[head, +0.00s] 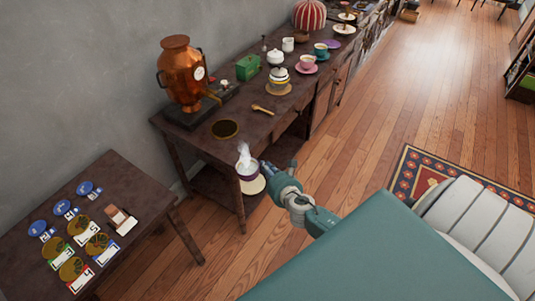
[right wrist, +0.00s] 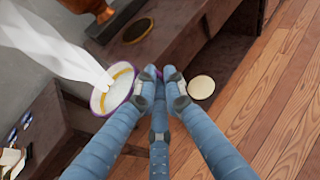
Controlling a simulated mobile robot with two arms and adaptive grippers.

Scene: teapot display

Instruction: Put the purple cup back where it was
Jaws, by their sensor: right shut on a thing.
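The purple cup (head: 247,170) is white inside with a purple rim and gives off white steam. My right gripper (head: 264,170) is shut on its side and holds it in the air just off the front corner of the long dark table (head: 262,127). In the right wrist view the cup (right wrist: 112,92) is left of the blue fingertips (right wrist: 160,76), and its handle is hidden. An empty purple saucer (head: 332,44) lies toward the table's far end, beside the teal cup (head: 320,50). My left gripper is not in view.
A copper samovar (head: 182,73) stands at the table's near end, with a dark round mat (head: 225,129) in front. A pink cup (head: 306,62), teapots and a green box (head: 248,67) stand farther along. A cream disc (head: 253,185) shows below the cup.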

